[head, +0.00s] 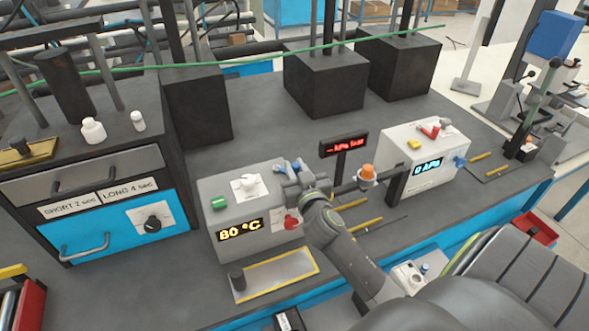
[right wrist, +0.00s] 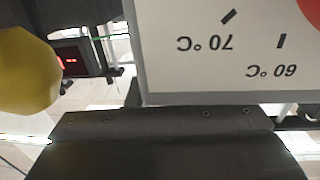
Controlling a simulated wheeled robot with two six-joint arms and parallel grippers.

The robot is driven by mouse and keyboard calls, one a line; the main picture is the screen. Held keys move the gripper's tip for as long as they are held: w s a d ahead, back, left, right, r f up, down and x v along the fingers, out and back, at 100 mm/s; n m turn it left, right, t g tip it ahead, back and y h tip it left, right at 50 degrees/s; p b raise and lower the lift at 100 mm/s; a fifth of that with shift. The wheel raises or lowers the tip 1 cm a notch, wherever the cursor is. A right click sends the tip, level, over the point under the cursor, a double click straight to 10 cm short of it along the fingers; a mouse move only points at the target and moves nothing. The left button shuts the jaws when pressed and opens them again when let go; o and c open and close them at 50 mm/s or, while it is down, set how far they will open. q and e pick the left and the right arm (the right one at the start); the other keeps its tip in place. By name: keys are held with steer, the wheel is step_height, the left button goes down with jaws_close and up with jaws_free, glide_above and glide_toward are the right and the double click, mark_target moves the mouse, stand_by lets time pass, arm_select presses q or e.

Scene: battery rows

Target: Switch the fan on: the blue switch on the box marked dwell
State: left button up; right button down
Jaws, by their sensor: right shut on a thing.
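No marking "dwell" is readable. A box with a blue front (head: 110,232) at left in the head view has SHORT 2 sec and LONG 4 sec labels and a black knob (head: 152,223). A blue knob (head: 460,161) is on the right side of the grey box (head: 398,147) reading 0 kPa. My right gripper (head: 297,178) is at the right top edge of the grey box (head: 215,190) reading 80 °C. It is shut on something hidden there. The right wrist view shows a white panel (right wrist: 205,75) with 60 °C and 70 °C marks. My left gripper is not in view.
A red display (head: 344,144) and an orange dome (head: 367,173) stand between the grey boxes. A yellow-edged plate (head: 273,275) lies in front of the 80 °C box. Black blocks (head: 325,82) stand behind. A yellow rounded thing (right wrist: 25,70) is close in the right wrist view.

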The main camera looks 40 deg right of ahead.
steer(key=shift+r, duration=0.1)
stand_by(0.4)
steer(key=c, duration=1.3)
jaws_free()
steer(key=shift+w, duration=0.1)
steer(key=shift+c, duration=0.2)
steer(key=shift+s+a+f, duration=0.1)
steer(key=shift+s+f, duration=0.15)
steer(key=shift+s, duration=0.25)
steer(key=b+v, duration=0.4)
steer(key=v, duration=1.2)
steer(key=shift+s, duration=0.25)
